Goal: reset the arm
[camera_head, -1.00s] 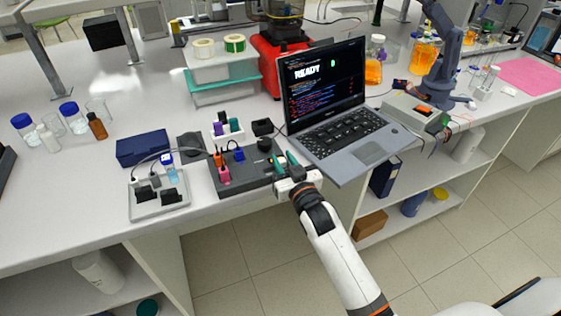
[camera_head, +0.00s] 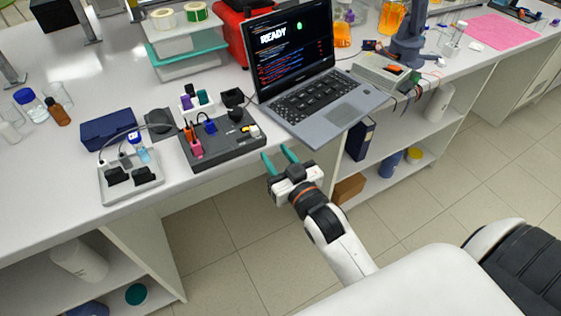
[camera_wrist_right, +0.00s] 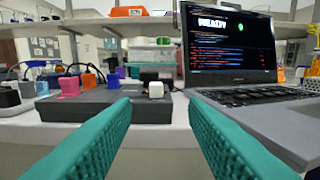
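My right gripper (camera_head: 278,156) is in front of the bench's front edge, out over the floor. Its two teal fingers are apart with nothing between them. In the right wrist view the open fingers (camera_wrist_right: 158,112) point at the bench, with a clear gap between them. The dark grey rig (camera_head: 222,143) lies on the bench beyond and to the left of the fingers, apart from them. It carries pink, orange and blue pieces, a black knob and a white-and-yellow piece. It also shows in the right wrist view (camera_wrist_right: 90,103). My left gripper is not in view.
An open laptop (camera_head: 325,105) reading READY stands right of the rig, its front corner near my right gripper. A grey tray (camera_head: 131,184) with black pieces and a blue-capped vial is left of the rig. Open shelves are below the bench. The floor in front is clear.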

